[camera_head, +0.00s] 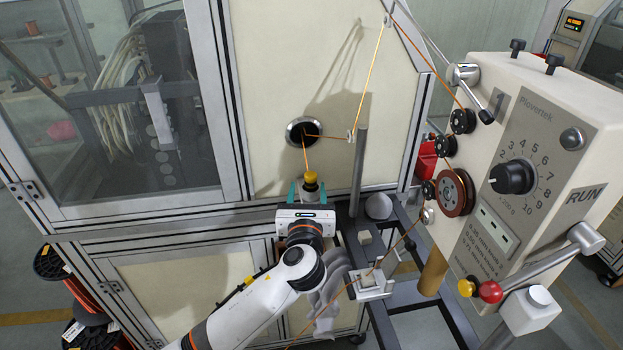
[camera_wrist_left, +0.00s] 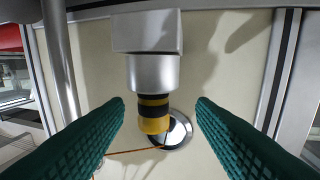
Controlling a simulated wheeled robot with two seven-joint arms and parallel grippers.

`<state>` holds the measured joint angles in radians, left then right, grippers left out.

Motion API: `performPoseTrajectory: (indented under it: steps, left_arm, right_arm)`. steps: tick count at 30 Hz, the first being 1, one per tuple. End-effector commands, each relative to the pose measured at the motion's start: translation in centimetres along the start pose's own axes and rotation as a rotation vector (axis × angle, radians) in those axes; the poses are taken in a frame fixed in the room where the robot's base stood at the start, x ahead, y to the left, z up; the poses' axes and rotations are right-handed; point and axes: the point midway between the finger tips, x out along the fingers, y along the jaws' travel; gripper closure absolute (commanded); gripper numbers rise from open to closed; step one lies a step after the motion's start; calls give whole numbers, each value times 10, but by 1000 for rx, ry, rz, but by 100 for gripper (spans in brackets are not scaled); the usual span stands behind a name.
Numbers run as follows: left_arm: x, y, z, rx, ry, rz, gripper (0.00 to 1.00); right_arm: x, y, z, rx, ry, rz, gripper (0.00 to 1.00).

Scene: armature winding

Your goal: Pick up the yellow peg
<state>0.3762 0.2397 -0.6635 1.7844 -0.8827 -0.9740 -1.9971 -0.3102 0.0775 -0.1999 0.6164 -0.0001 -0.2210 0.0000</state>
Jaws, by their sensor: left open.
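The yellow peg (camera_head: 311,177) shows in the head view as a small yellow cap in front of the cream cabinet panel. In the left wrist view, the yellow peg (camera_wrist_left: 154,124) has black bands and sits at the end of a silver cylindrical holder (camera_wrist_left: 154,73). My left gripper (camera_head: 308,190) is open at the peg in the head view. In the left wrist view, the teal fingers of my left gripper (camera_wrist_left: 160,102) stand apart on either side of the peg, with visible gaps. My right gripper is not in view.
A round port (camera_head: 302,132) in the cabinet lies behind the peg, with copper wire running from it. A grey post (camera_head: 358,170) stands close to the right. The winding control box (camera_head: 540,150) with rollers is farther right. A small guide block (camera_head: 371,284) is below right.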

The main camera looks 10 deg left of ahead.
Motion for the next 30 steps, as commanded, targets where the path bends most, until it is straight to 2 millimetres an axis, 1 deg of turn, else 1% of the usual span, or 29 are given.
performPoseTrajectory:
  steps: [5,10,12,15,18,23,24,26,30]
  left_arm:
    - [12,2,-3,0,0,0,49]
    - [35,7,-8,0,-2,0,49]
    - [44,6,-6,1,-1,0,49]
    - [53,6,-5,0,0,1,49]
    - [57,6,-4,-1,-1,0,49]
    - [57,6,-4,-1,-1,1,49]
    - [56,6,-4,-1,-1,1,51]
    - [56,6,-4,-1,-1,1,61]
    - [56,6,-4,-1,-1,1,83]
  right_arm:
    - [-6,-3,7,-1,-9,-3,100]
    - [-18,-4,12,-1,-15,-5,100]
    - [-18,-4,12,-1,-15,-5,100]
    - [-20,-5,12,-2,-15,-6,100]
    - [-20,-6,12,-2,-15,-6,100]
    - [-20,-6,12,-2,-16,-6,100]
    - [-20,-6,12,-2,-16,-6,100]
    - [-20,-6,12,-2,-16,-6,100]
    - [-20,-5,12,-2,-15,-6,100]
